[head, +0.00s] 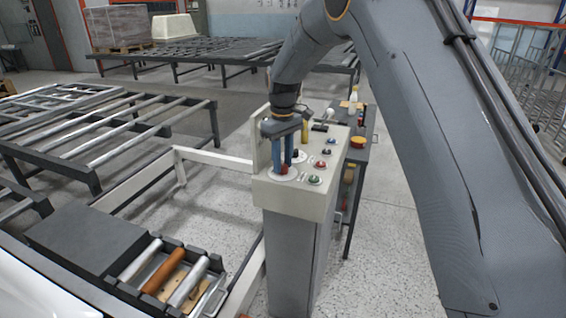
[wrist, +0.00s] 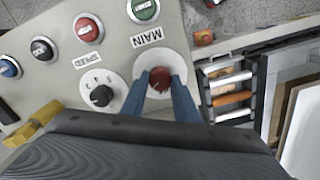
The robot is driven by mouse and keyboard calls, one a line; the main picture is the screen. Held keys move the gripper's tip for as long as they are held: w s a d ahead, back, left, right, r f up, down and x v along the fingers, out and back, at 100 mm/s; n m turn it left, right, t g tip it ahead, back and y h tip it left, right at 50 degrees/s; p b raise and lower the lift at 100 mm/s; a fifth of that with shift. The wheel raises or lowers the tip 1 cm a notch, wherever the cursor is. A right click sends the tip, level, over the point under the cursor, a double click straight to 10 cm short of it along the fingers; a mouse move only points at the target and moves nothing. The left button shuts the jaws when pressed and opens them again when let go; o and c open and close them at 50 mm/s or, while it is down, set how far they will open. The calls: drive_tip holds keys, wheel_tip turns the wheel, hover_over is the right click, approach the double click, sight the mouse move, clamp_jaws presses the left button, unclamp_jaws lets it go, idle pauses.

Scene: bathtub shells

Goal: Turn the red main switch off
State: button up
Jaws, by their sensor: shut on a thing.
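The red main switch (wrist: 160,75) sits on a round pale plate beside the MAIN label (wrist: 148,37) on the control panel (head: 262,185). My gripper (head: 283,166) points down onto the near left corner of the panel. In the wrist view its blue fingers (wrist: 160,88) are shut on the red switch, one on each side. The fingers hide part of the switch, and I cannot tell which way it is turned.
A black speed knob (wrist: 101,95) stands close to the fingers. Green (wrist: 144,8), red (wrist: 88,29) and blue (wrist: 10,67) buttons line the panel. A yellow thing (wrist: 35,123) is at its edge. A tray of rollers (head: 172,270) lies at lower left; roller tables stand behind.

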drive_tip(key=n, duration=0.6)
drive_tip(key=shift+b, duration=0.4)
drive_tip(key=n, duration=0.6)
drive_tip(key=shift+n+b, duration=0.3)
drive_tip(key=shift+n, duration=0.1)
drive_tip(key=o, duration=1.1)
drive_tip(key=shift+c, duration=0.2)
drive_tip(key=shift+r, duration=0.1)
wheel_tip(320, 180, up, 7)
drive_tip(key=shift+f+b, duration=0.2)
drive_tip(key=shift+b, duration=0.7)
drive_tip(key=shift+r, duration=0.55)
